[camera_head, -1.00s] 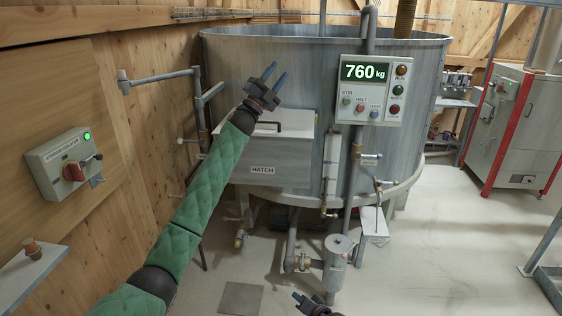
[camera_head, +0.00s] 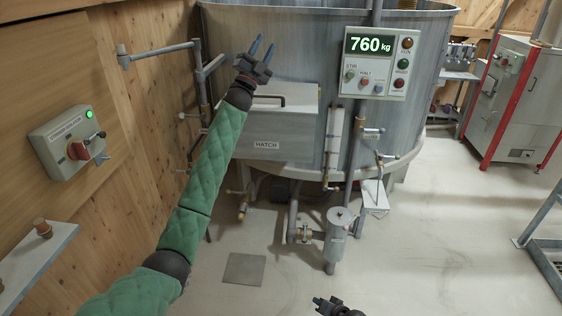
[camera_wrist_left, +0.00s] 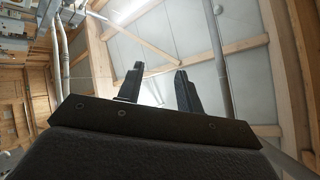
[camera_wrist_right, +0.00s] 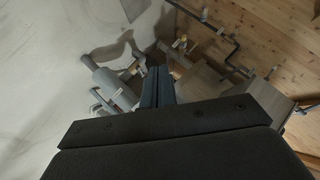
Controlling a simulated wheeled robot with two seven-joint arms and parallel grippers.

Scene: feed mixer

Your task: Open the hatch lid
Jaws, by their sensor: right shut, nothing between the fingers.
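The hatch (camera_head: 270,145) is a grey box on the front of the round metal tank, labelled HATCH. Its lid (camera_head: 290,95) is down and has a dark bar handle (camera_head: 268,99) on top. My left gripper (camera_head: 262,50) is open and empty, pointing up in front of the tank wall, above and left of the handle and apart from it. Its two spread fingers also show in the left wrist view (camera_wrist_left: 158,88). My left forearm covers the hatch's left edge. My right gripper (camera_head: 318,301) is low at the bottom edge; its fingers are together and empty in the right wrist view (camera_wrist_right: 158,88).
A control panel (camera_head: 373,63) reading 760 kg stands right of the hatch. Pipes and a small grey canister (camera_head: 338,235) stand below it. A switch box (camera_head: 68,140) and a shelf (camera_head: 35,262) are on the left. The floor at right (camera_head: 440,240) is mostly clear.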

